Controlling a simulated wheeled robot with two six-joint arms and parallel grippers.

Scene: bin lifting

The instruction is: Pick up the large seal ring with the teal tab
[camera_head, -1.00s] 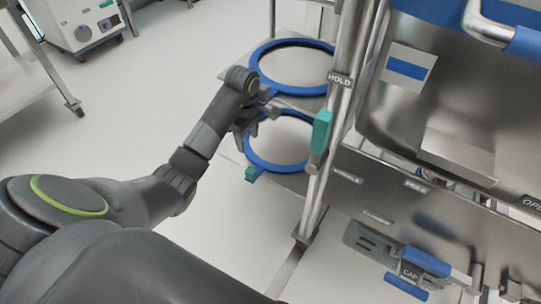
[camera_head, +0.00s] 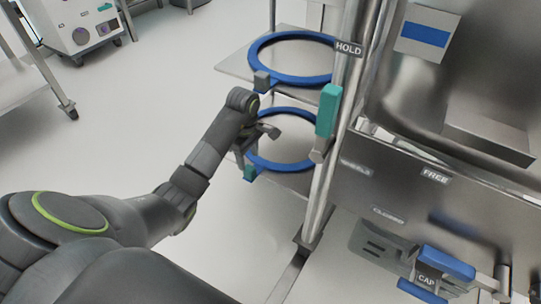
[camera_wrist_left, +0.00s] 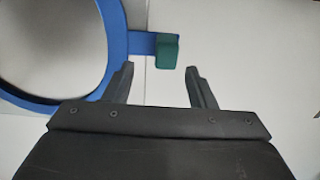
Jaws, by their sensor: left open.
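The blue seal ring with the teal tab lies on the lower shelf; its rim (camera_head: 283,167) shows in the head view, partly hidden by my left gripper. Its teal tab (camera_head: 249,173) sticks out at the near left. My left gripper (camera_head: 258,140) is open and empty beside this ring. In the left wrist view, the blue rim (camera_wrist_left: 116,30) is at the left and the teal tab (camera_wrist_left: 167,52) appears just beyond the gap between the open fingers (camera_wrist_left: 161,80). The tab looks apart from both fingers. The right gripper is not in view.
Another blue ring (camera_head: 325,79) with a grey tab (camera_head: 262,82) lies on the upper shelf (camera_head: 232,66). A metal post (camera_head: 335,158) with a teal handle (camera_head: 328,110) stands right of the rings. A steel machine fills the right side.

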